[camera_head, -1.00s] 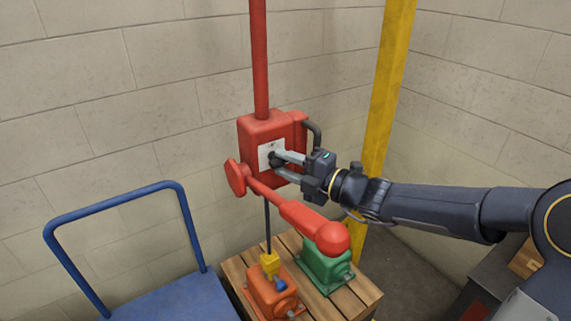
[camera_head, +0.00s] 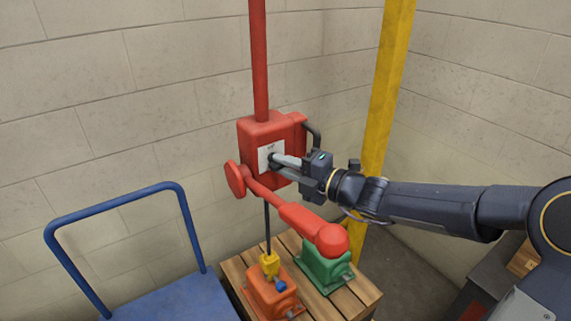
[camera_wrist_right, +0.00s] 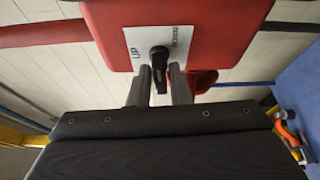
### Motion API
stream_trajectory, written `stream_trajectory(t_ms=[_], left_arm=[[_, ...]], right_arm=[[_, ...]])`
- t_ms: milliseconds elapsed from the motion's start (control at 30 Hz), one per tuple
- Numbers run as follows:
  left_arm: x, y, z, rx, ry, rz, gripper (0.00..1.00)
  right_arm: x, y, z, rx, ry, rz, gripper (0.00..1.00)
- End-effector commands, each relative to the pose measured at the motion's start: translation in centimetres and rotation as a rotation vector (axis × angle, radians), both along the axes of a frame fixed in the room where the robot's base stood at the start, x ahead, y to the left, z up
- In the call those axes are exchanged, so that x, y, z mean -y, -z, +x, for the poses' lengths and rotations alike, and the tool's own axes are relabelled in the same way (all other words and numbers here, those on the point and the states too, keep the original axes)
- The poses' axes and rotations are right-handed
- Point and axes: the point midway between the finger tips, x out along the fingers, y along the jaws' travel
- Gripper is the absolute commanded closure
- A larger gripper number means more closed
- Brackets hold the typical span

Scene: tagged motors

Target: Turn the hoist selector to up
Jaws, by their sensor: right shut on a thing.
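The hoist selector is a small black knob (camera_wrist_right: 159,62) on a white label plate (camera_wrist_right: 140,45), on the front of the red hoist box (camera_head: 262,128). In the right wrist view the plate has "UP" at the left of the knob and a second, hard-to-read word at the right. My right gripper (camera_head: 277,161) reaches in from the right and is shut on the knob, which sits between its fingertips in the wrist view (camera_wrist_right: 160,78). In the head view the fingers mostly hide the knob. My left gripper is not in view.
A yellow post (camera_head: 385,90) stands behind my right arm. A blue cart (camera_head: 170,300) is at the left.

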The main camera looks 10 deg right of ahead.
Motion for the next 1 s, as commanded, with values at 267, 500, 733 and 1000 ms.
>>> stream_trajectory(t_ms=[267,500,733,1000], left_arm=[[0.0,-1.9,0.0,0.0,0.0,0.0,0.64],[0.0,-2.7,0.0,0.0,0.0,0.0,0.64],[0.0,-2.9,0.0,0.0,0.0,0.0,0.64],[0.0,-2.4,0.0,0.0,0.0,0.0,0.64]], right_arm=[[-0.1,-0.4,-0.1,0.075,-0.002,-0.188,1.0],[-0.1,-0.4,-0.1,0.163,-0.002,-0.399,1.0],[-0.2,-0.4,-0.1,0.246,0.0,-0.601,1.0],[-0.3,-0.4,-0.2,0.344,0.0,-0.839,1.0]])
